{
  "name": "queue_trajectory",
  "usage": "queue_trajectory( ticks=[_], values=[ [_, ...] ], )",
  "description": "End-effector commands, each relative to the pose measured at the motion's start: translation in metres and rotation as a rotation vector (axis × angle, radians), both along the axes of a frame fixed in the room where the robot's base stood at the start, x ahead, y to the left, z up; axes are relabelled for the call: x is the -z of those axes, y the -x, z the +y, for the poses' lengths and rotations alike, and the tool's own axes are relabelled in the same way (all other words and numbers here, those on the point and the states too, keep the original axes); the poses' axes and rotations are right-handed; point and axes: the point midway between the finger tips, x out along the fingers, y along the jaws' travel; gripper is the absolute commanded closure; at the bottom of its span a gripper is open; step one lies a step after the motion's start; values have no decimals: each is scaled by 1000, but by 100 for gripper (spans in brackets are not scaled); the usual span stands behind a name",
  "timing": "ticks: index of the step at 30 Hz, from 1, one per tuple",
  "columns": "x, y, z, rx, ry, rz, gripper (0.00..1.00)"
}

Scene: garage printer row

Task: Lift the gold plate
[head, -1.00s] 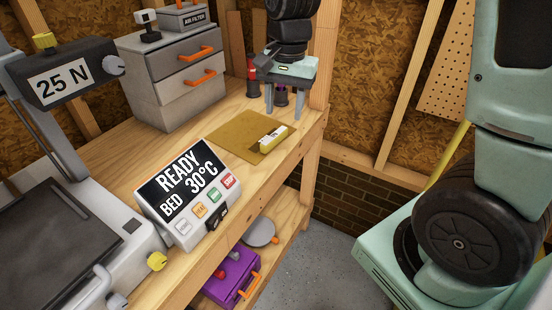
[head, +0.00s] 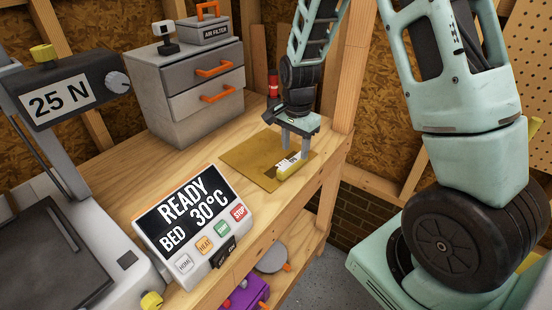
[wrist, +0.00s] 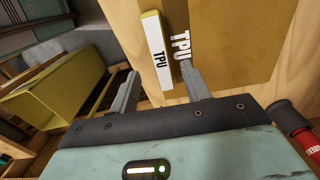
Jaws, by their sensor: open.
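The gold plate (head: 245,158) lies flat on the wooden workbench, near its right front edge. A yellow block with a white TPU face (head: 290,168) is at the plate's right edge; whether it is fixed to the plate I cannot tell. My gripper (head: 294,153) is open, pointing down over that block. In the wrist view the gold plate (wrist: 240,50) fills the upper right. The yellow and white block (wrist: 156,50) shows between and beyond my two fingertips. I cannot tell if the fingers touch anything.
The READY control box (head: 195,220) stands in front of the plate to the left. A grey drawer cabinet (head: 185,100) is behind. A wooden post (head: 350,70) rises at the bench's right end. A red bottle (wrist: 300,130) is close beside my gripper. A purple case (head: 245,295) is on the lower shelf.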

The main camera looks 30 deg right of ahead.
Motion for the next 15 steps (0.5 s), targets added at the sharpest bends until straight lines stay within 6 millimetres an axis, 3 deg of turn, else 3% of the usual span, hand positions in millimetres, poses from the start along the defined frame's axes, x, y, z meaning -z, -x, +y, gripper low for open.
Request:
queue_trajectory(
  ticks=[10, 15],
  values=[
    [41, 0, 4, 0, 1, 3, 53],
    [52, -1, 4, 0, 1, 0, 53]
  ],
)
